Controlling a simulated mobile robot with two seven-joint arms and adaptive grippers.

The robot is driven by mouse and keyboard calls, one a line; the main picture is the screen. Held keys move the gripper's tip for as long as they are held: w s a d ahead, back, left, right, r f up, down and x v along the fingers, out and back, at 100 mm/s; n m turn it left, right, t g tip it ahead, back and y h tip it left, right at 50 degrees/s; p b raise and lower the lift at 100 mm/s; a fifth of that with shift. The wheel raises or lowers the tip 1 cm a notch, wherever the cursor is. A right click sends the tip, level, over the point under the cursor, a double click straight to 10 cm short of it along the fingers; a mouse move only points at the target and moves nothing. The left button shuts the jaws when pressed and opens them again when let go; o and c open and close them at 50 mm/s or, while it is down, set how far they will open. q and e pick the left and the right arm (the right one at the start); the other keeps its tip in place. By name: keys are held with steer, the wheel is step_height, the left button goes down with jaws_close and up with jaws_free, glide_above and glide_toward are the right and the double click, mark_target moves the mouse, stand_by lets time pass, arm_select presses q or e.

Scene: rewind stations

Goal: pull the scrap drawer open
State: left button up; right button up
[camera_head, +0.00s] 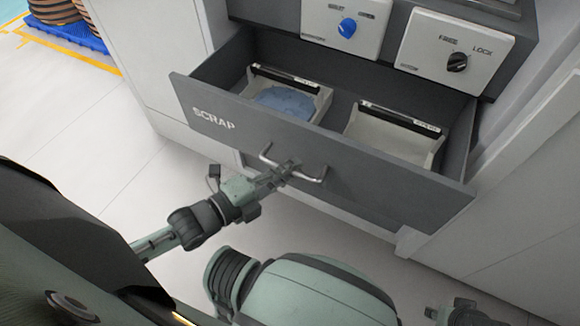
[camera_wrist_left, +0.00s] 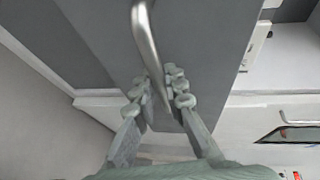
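The dark grey scrap drawer (camera_head: 350,165), lettered SCRAP, stands well out of its cabinet in the head view. Its curved metal handle (camera_head: 312,179) is on the front panel, and the handle also shows in the left wrist view (camera_wrist_left: 146,42). My left gripper (camera_head: 287,170) is at the handle; in the left wrist view its fingers lie on both sides of the bar, closed on it. Inside the drawer are two light trays, the left one (camera_head: 318,107) holding something blue (camera_head: 284,101). Part of my right arm shows at the lower right; its fingers cannot be made out.
Above the drawer are a panel with a blue knob (camera_head: 347,28) and a panel with a black FREE/LOCK knob (camera_head: 457,62). A white cabinet side (camera_head: 535,190) stands at the right. A blue pallet (camera_head: 78,37) with striped rolls is at the upper left. Pale floor (camera_head: 95,140) is clear at left.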

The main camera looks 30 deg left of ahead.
arm_select(q)
steer(key=o, duration=0.4)
steer(key=shift+o, duration=0.2)
steer(key=v, duration=1.2)
steer(key=w+a+f+n+g+y, duration=0.2)
steer(key=a+f+n+g+y, duration=0.1)
steer(key=f+n, duration=0.3)
steer(key=w+a+f+n+g+y, duration=0.25)
steer(key=f+n, duration=0.25)
steer(key=f, duration=0.3)
steer(key=s+f+n+g+y, duration=0.2)
steer(key=f+n+g, duration=0.4)
steer(key=n, duration=0.3)
steer(key=shift+s+d+f, duration=0.45)
steer(key=shift+s+f, duration=0.1)
steer(key=shift+s, duration=0.1)
